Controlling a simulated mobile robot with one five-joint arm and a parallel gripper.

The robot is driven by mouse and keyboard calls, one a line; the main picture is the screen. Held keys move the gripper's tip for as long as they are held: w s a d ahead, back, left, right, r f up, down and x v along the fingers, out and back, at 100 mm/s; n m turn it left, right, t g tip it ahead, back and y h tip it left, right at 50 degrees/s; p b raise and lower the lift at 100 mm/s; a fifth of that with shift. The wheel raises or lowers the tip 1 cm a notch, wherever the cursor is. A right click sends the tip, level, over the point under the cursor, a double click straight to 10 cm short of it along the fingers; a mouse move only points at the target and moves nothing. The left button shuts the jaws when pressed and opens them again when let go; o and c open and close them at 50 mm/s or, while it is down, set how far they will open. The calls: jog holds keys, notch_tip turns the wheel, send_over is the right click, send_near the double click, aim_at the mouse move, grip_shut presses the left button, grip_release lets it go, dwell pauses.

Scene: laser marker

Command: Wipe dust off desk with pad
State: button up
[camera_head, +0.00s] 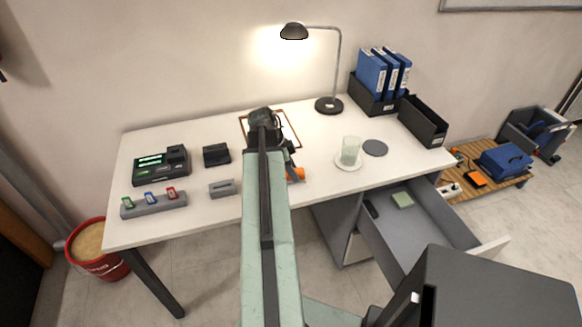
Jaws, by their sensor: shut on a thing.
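The white desk (310,118) spans the middle of the view. My gripper (287,150) is over the back middle of the desk, by a thin brown frame (244,124) lying on it. My arm hides most of the gripper and what is between its jaws. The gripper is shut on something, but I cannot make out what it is. A flat pale-green square (402,200) lies in the open drawer (407,233); I cannot tell whether it is a pad. I cannot make out dust on the desk.
A glass (350,150) on a white saucer (348,166) and a grey disc (375,148) stand to the right. A lamp (329,104) and blue binders (372,75) are at the back. Black devices (160,168) and a grey rack (153,206) occupy the left.

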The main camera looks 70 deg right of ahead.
jog(key=shift+w+a+f, duration=0.15)
jog(key=shift+w+a, duration=0.35)
jog(key=shift+w, duration=0.1)
jog(key=shift+w+d, duration=1.35)
jog(key=shift+d, duration=0.3)
jog(key=shift+w+d, duration=1.25)
jog(key=shift+d, duration=0.25)
notch_tip(320, 180, up, 6)
jog(key=p, duration=0.5)
jog(key=shift+p, duration=0.3)
notch_tip(320, 180, up, 3)
jog(key=p, duration=0.3)
